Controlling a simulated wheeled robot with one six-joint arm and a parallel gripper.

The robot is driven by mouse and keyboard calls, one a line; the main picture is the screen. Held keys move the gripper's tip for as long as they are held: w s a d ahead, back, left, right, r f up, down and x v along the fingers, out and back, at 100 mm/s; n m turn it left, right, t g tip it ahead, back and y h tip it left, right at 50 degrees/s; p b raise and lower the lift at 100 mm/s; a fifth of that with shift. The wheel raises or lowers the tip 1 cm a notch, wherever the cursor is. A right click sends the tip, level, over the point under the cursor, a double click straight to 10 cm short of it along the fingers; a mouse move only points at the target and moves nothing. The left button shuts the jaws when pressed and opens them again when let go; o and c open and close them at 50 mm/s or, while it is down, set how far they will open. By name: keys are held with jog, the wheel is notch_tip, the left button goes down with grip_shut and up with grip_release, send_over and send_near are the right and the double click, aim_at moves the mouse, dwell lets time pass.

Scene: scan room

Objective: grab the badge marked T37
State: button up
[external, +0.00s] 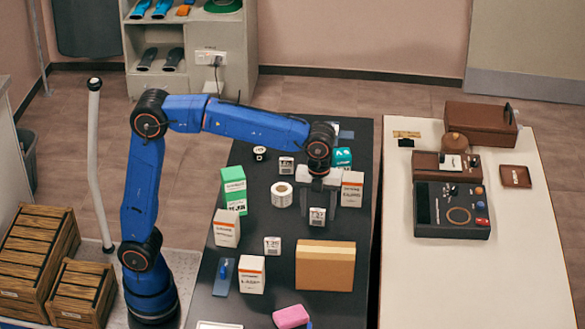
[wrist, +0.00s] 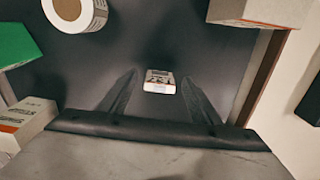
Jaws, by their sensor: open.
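A small white badge (external: 317,217) stands on the dark table directly below my gripper (external: 318,203); its print looks like T37, though it is small. In the wrist view the badge (wrist: 160,82) shows between the tips of my two open fingers (wrist: 160,76), with dark table visible on both sides of it. The fingers do not appear to touch it. A similar white badge (external: 272,245) stands nearer the front left, and another (external: 286,165) stands farther back; their marks are hard to read.
A white tape roll (external: 282,194) is left of my gripper. White boxes (external: 352,189) (external: 226,228) stand to the right and left. A brown carton (external: 324,266) is in front. A green box (external: 233,185) is at the left. A white table (external: 480,290) adjoins on the right.

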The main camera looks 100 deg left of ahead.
jog(key=shift+c, duration=0.6)
jog(key=c, duration=1)
